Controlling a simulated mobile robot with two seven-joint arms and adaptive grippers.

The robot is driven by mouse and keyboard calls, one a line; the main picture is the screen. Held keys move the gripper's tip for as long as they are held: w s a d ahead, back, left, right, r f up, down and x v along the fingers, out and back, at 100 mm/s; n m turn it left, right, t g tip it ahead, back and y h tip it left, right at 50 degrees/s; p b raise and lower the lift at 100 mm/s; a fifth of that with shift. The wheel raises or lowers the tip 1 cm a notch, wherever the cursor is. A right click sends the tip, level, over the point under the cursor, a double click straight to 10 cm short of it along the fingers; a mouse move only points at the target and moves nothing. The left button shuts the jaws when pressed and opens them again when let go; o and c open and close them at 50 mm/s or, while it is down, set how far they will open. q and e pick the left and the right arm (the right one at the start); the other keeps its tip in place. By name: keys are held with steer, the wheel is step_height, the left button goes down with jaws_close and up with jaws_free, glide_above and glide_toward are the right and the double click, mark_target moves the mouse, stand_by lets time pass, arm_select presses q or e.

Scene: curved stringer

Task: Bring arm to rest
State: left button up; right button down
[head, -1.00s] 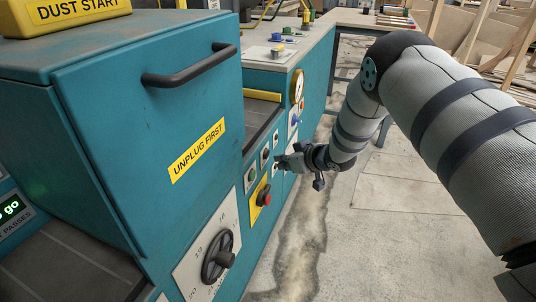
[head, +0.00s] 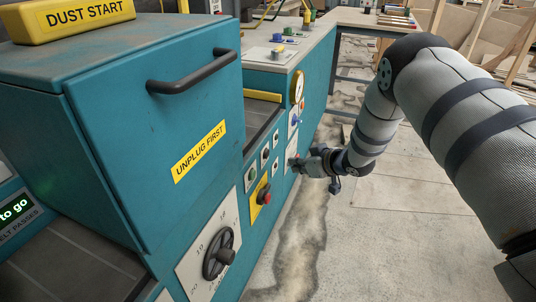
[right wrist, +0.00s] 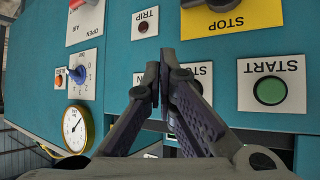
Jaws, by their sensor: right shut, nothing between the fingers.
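My right arm (head: 455,110) reaches in from the right in the head view. My right gripper (head: 298,163) is near the front panel of the teal machine (head: 110,150), to the right of the red stop button (head: 264,197). In the right wrist view its fingers (right wrist: 161,62) are closed together with nothing between them. They point at the panel between the TRIP plate (right wrist: 145,23) and the green START button (right wrist: 270,91). I cannot tell the exact gap to the panel. My left gripper is not in view.
The machine has a black handle (head: 195,75), a handwheel (head: 219,255) and a yellow DUST START box (head: 70,18).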

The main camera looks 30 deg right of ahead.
steer(key=s+a+f+m+g+p, duration=0.1)
steer(key=s+a+f+g, duration=0.2)
steer(key=s+a+f, duration=0.65)
steer(key=s+a+f+m+g, duration=0.1)
steer(key=s+a+f+g, duration=0.2)
steer(key=s, duration=1.2)
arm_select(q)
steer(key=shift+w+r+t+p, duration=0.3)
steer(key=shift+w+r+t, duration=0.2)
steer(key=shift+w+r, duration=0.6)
arm_select(e)
steer(key=s+a+r+g, duration=0.1)
steer(key=s+g, duration=0.2)
steer(key=s, duration=1)
steer(key=s+a+r+g+h, duration=0.1)
steer(key=s+g, duration=0.3)
steer(key=s, duration=0.9)
steer(key=shift+s+a+h, duration=0.3)
steer(key=shift+r, duration=0.1)
